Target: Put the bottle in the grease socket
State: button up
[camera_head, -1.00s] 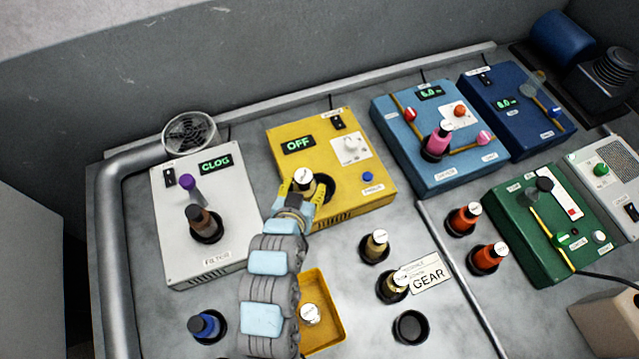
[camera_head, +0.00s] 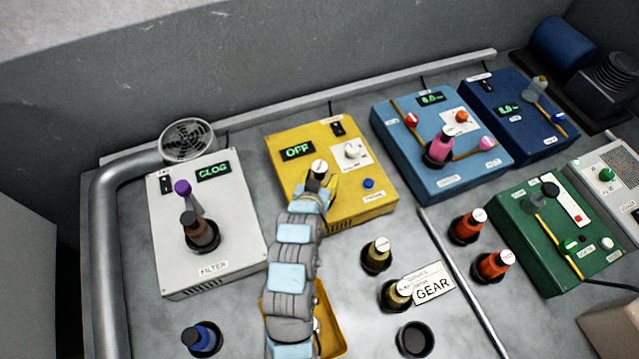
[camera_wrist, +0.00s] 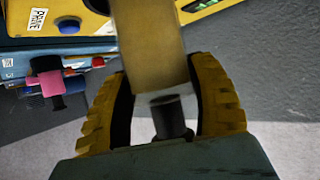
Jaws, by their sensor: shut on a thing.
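My gripper (camera_head: 317,186) is over the yellow box (camera_head: 286,172), whose display reads OFF. It is shut on a bottle with a white cap (camera_head: 319,167); only the cap shows clearly in the head view. In the wrist view the tan bottle (camera_wrist: 152,50) is between the yellow fingers, with a dark end piece below it. The black socket ring on the yellow box is hidden behind my gripper, so I cannot tell whether the bottle is inside it or above it. No label reading grease is legible.
An empty black socket (camera_head: 414,340) is near the GEAR tag (camera_head: 432,288). Two tan bottles stand in sockets nearby. A white filter box (camera_head: 240,240) with a brown bottle is left. A blue box (camera_head: 395,135) with a pink bottle is right. A yellow tray (camera_head: 332,340) is partly behind my arm.

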jog(key=shift+f, duration=1.4)
jog(key=shift+f, duration=0.15)
jog(key=o, duration=1.2)
jog(key=shift+o, duration=0.2)
jog(key=shift+s+a+r, duration=0.1)
jog(key=shift+s+r, duration=0.25)
jog(key=shift+r, duration=0.05)
jog(key=v, duration=1.1)
jog(key=shift+p, duration=0.35)
jog(key=shift+s, duration=0.15)
